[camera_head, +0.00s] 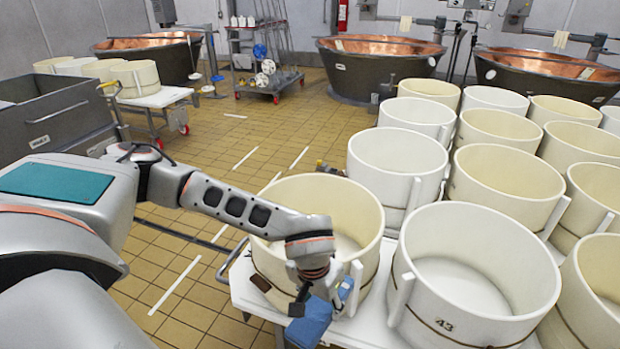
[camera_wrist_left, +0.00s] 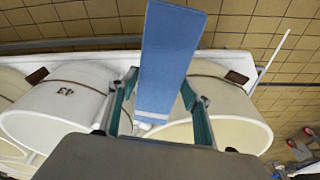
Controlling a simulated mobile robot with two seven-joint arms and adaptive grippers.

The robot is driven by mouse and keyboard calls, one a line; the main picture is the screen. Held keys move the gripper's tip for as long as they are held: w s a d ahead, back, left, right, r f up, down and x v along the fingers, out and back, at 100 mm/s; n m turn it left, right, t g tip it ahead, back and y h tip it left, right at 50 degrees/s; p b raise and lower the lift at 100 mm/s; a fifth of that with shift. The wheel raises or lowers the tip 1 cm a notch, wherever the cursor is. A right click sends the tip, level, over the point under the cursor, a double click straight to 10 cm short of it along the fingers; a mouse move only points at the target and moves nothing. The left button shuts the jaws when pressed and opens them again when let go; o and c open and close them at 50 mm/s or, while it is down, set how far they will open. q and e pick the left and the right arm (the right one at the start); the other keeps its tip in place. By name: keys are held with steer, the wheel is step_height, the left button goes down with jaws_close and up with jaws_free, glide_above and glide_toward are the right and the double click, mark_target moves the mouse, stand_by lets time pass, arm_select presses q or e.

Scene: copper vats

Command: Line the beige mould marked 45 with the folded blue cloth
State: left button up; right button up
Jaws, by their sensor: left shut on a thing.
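The beige mould (camera_head: 270,252) stands at the front left of the white table, open side up; I cannot read a 45 on it. In the wrist view it is the round mould on the right (camera_wrist_left: 232,122). My left gripper (camera_head: 325,298) is at the near outer side of this mould, by its rim. It is shut on the folded blue cloth (camera_head: 309,325), which hangs outside the mould. In the wrist view the cloth (camera_wrist_left: 168,55) is a long flat strip between the fingers (camera_wrist_left: 158,88). My right gripper is in neither view.
A white mould marked 43 (camera_head: 475,270) stands close on the right, with several more white and beige moulds behind. Copper vats (camera_head: 375,65) stand at the back. Tiled floor (camera_head: 200,270) is clear left of the table. A grey tub (camera_head: 55,112) stands at the far left.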

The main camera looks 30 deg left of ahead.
arm_select(q)
step_height(320, 180, up, 2)
steer(key=shift+r+p, duration=0.1)
steer(key=shift+p, duration=0.7)
steer(key=shift+w, duration=0.1)
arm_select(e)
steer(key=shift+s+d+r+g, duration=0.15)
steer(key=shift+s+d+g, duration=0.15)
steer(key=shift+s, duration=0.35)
